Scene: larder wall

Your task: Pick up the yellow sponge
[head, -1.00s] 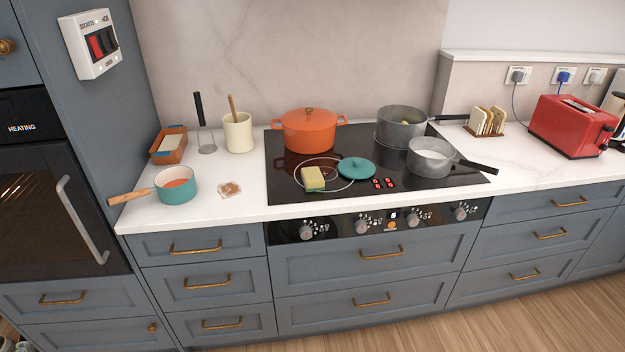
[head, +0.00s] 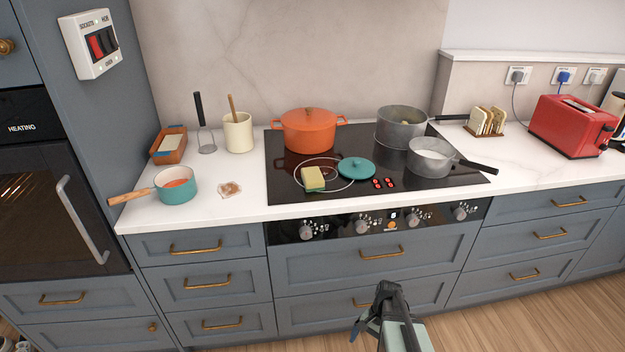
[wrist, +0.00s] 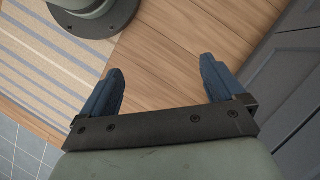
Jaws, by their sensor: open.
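The yellow sponge (head: 313,179) lies on the front left of the black hob, within the white cooking-zone ring. It has a darker green layer on its side. A teal lid (head: 356,168) lies just to its right, on the same ring. My gripper (head: 379,293) is low in front of the drawers, below and to the right of the sponge and well apart from it. In the wrist view my gripper (wrist: 160,88) has its two blue fingers wide apart with nothing between them, above the wooden floor. The sponge does not show in the wrist view.
An orange pot (head: 308,132) stands behind the sponge. Two grey pans (head: 430,158) stand to the right, one handle reaching forward. A teal saucepan (head: 176,188) is on the left counter. The hob's front edge has knobs (head: 362,228). A striped rug (wrist: 45,65) lies on the floor.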

